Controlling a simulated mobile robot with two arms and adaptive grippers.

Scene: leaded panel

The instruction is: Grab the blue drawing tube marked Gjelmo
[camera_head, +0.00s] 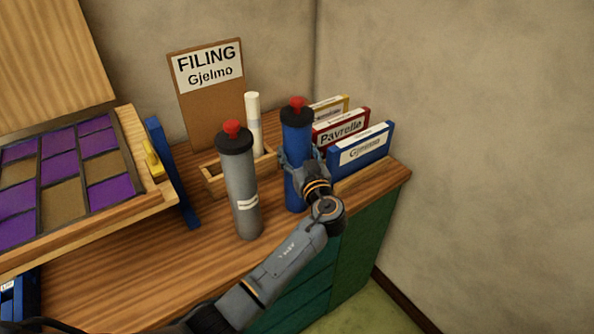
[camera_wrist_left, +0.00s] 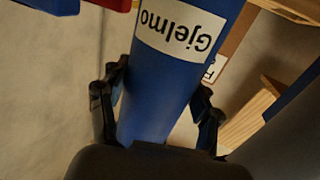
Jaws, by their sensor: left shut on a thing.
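The blue drawing tube (camera_head: 297,137) stands upright on the wooden bench top, with a black cap and red knob on top. Its white label reads Gjelmo, upside down, in the left wrist view (camera_wrist_left: 180,27). My left gripper (camera_head: 299,160) is shut on the tube around its middle, with one finger on each side of it in the left wrist view (camera_wrist_left: 158,108). The gripper and wrist hide part of the tube's lower half. My right gripper is not in view.
A grey tube (camera_head: 241,185) with a red knob stands close left. A wooden tray (camera_head: 213,184) holding a white roll (camera_head: 253,122) and a FILING Gjelmo board (camera_head: 208,104) are behind. Several binders (camera_head: 361,152) stand right. A leaded panel (camera_head: 62,177) lies left.

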